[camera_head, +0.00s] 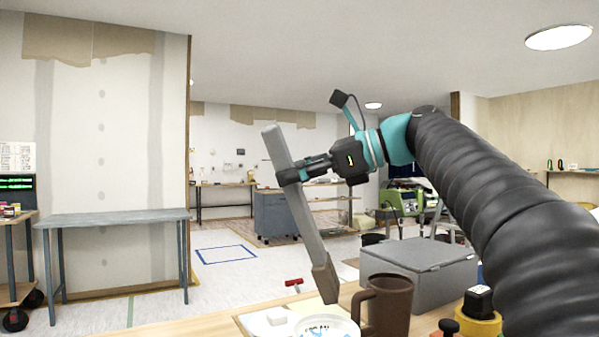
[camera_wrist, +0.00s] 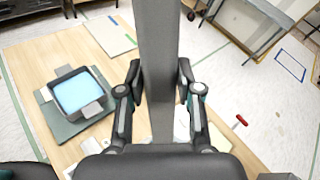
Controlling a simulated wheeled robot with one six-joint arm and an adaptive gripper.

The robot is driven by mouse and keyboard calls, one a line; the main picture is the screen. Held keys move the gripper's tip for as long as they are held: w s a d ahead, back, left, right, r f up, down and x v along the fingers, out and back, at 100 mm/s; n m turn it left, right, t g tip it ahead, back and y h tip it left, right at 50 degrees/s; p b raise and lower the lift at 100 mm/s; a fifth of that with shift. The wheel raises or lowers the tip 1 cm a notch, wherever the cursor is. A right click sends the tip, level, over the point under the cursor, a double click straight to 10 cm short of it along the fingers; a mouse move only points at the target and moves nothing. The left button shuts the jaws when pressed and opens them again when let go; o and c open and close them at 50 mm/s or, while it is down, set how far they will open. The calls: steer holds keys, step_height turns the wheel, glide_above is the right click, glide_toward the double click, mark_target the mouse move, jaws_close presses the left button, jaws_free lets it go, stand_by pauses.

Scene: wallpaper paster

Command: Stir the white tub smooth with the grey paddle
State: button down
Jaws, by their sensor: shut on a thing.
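My gripper (camera_head: 303,171) is shut on the grey paddle (camera_head: 289,180), a long flat bar held tilted, its wider lower end down and to the right. In the wrist view my gripper (camera_wrist: 160,100) has a finger on each side of the paddle (camera_wrist: 160,45). The white tub (camera_head: 327,327) is at the bottom edge of the head view, partly cut off, with blue marks on it. The paddle's lower end shows just above the tub in the picture; I cannot tell whether they touch.
A brown mug (camera_head: 389,306) stands right of the tub, with a grey lidded box (camera_head: 420,260) behind it. A yellow and black item (camera_head: 480,312) is further right. The wrist view shows a grey tray with light blue content (camera_wrist: 78,95) at left. A red-handled tool (camera_head: 294,283) lies beyond.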

steer(key=shift+w, duration=0.15)
steer(key=shift+a+f, duration=0.1)
steer(key=shift+s+a+f, duration=0.2)
steer(key=shift+a+f, duration=0.05)
steer(key=shift+f, duration=0.15)
steer(key=shift+s+a+f, duration=0.15)
steer(key=shift+a+f, duration=0.05)
steer(key=shift+f, duration=0.2)
step_height(320, 180, down, 10)
steer(key=d+b, duration=0.1)
steer(key=b, duration=0.5)
steer(key=shift+w, duration=0.35)
steer(key=shift+f, duration=0.1)
steer(key=shift+d, duration=0.1)
